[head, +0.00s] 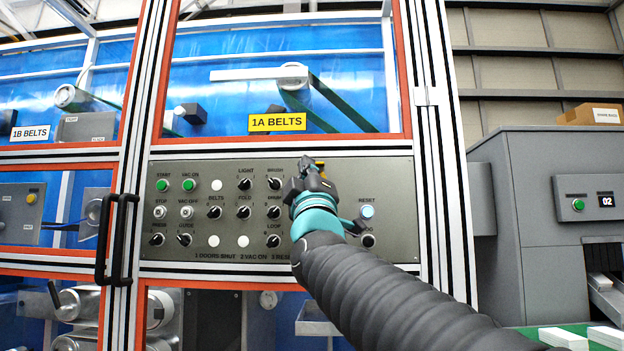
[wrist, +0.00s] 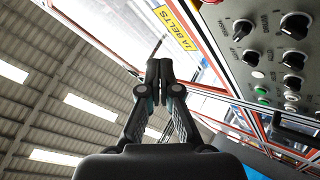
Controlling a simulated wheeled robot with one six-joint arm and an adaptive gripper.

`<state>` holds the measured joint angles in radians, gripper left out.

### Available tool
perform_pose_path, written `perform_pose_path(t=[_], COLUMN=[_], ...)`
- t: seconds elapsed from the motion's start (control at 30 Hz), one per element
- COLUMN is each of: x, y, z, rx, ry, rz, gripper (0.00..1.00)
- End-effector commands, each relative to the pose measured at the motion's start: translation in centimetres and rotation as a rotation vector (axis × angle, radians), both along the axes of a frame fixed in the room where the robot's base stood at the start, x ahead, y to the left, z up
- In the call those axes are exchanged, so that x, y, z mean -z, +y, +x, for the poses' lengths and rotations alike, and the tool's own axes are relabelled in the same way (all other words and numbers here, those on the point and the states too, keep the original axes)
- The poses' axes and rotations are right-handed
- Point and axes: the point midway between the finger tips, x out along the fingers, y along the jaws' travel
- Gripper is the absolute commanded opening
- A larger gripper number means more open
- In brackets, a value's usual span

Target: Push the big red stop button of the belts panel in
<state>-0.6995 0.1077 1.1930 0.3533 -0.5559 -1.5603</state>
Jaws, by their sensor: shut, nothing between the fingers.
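The grey belts panel (head: 175,247) is below the yellow 1A BELTS sign (head: 277,122) in the head view. My gripper (head: 305,162) is shut and empty in front of the panel's upper right part. A bit of yellow (head: 320,163) shows just behind it; the red button itself is hidden there by my gripper. In the wrist view my gripper (wrist: 159,66) points up with its fingers together. A red piece (wrist: 212,2), perhaps the stop button, is cut by the top edge, up and right of the fingertips. Contact cannot be told.
Several black knobs (wrist: 295,25) and green buttons (head: 162,185) sit on the panel. A pale blue RESET button (head: 367,211) is right of my gripper. A black door handle (head: 104,240) sticks out at left. A grey machine (head: 545,180) stands at right.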

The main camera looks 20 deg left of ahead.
Motion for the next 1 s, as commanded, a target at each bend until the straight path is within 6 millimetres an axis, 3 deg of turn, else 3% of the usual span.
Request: perform_pose_path(t=[0.6,1.0], x=[-0.2,0.0], y=[1.7,2.0], z=[6.9,8.3], rx=[0.001,0.000], ry=[0.003,0.001], rz=[-0.001,0.000], gripper=[0.00,0.00])
